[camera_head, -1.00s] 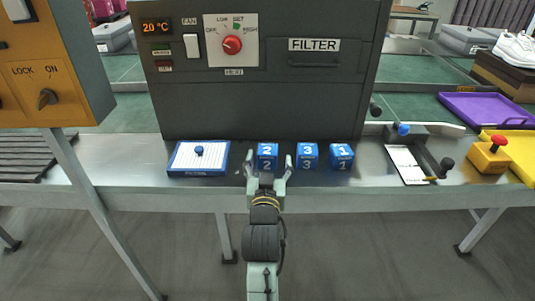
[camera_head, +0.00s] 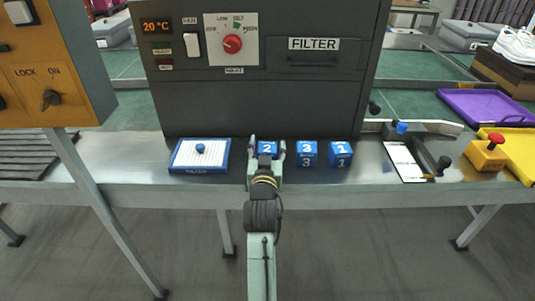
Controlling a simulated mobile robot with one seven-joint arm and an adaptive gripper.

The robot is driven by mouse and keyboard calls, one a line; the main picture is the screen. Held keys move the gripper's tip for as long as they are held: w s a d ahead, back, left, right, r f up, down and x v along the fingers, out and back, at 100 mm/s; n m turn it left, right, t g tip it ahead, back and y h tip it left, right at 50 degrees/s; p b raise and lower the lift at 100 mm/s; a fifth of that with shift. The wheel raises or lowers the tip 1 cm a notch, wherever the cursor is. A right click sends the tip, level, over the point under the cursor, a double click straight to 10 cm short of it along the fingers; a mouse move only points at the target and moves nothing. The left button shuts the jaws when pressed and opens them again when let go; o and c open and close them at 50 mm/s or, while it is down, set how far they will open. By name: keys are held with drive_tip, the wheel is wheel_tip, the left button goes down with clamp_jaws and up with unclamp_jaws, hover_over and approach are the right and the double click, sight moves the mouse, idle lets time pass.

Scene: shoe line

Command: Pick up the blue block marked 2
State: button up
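The blue block marked 2 (camera_head: 267,147) sits on the metal bench, at the left end of a row of three blue blocks. My gripper (camera_head: 266,146) is at this block, with one finger at its left side and one at its right. The fingers stand apart; whether they touch the block I cannot tell. The lower part of the block's front is hidden behind my gripper. The block marked 3 (camera_head: 307,152) and the block marked 1 (camera_head: 340,153) stand to the right.
A white-topped blue filter tray (camera_head: 183,158) with a blue knob lies to the left. The dark filter cabinet (camera_head: 260,110) rises behind the blocks. A lever device (camera_head: 425,158), a yellow box with a red button (camera_head: 486,155) and a purple tray (camera_head: 480,103) are on the right.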

drive_tip(key=c, duration=0.9)
drive_tip(key=shift+c, duration=0.2)
drive_tip(key=shift+r, duration=0.1)
